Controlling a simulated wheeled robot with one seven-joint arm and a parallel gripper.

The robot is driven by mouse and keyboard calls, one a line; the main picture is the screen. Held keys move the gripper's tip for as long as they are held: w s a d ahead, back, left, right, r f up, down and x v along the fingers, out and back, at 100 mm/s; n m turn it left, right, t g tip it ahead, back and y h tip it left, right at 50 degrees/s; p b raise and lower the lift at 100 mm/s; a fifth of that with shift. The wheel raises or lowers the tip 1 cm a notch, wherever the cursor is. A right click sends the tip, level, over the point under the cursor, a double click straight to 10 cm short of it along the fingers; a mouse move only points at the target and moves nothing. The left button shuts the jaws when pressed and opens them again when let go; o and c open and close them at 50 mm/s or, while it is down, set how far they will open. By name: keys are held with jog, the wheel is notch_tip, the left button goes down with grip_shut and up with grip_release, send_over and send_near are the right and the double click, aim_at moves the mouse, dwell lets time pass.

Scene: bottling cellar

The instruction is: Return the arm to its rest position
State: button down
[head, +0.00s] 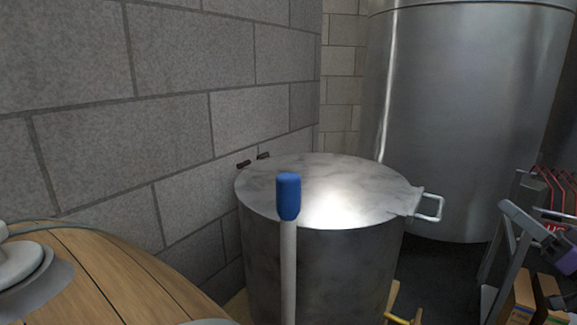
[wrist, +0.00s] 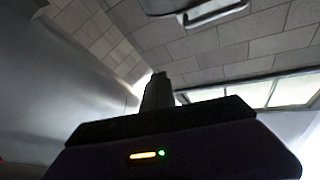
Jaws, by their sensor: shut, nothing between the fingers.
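My gripper (wrist: 158,80) shows in the wrist view as a dark body with an orange and a green light. Its dark fingers are together at the middle, with nothing between them. They point up towards a block wall and bright windows, apart from any surface that I can make out. I cannot make out my gripper in the head view, so its place relative to the vessels there cannot be told.
A lidded steel pot (head: 325,270) stands by the block wall (head: 170,130). A blue-topped pole (head: 288,197) rises in front. A tall steel tank (head: 465,110) stands behind. A wooden barrel (head: 120,275) is at left; a cluttered metal frame (head: 525,222) is at right.

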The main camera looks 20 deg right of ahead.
notch_tip(320, 180, down, 13)
jog(key=w+d+m+g+h, duration=0.1)
jog(key=m+g+h, duration=0.2)
jog(key=m+h, duration=0.6)
jog(key=s+a+f+g+h, duration=0.3)
jog(key=s+a+f+h, duration=0.2)
jog(key=a+f, duration=0.4)
jog(key=s+a+f+n+y, duration=0.1)
jog(key=s+a+n+y, duration=0.35)
jog(key=s+a, duration=1)
jog(key=s+a+f+n+y, duration=0.1)
jog(key=s+a+n+y, duration=0.35)
jog(key=s+a, duration=0.95)
jog(key=w+a+r+p, duration=0.1)
jog(key=r+p, duration=1.5)
jog(key=w+a+r+p, duration=0.1)
jog(key=w+r+p, duration=0.1)
jog(key=r+p, duration=1.4)
jog(key=shift+a+r+n+g+h+p, duration=0.15)
jog(key=shift+a+n+g+h+p, duration=0.15)
jog(key=shift+a+g+h, duration=0.1)
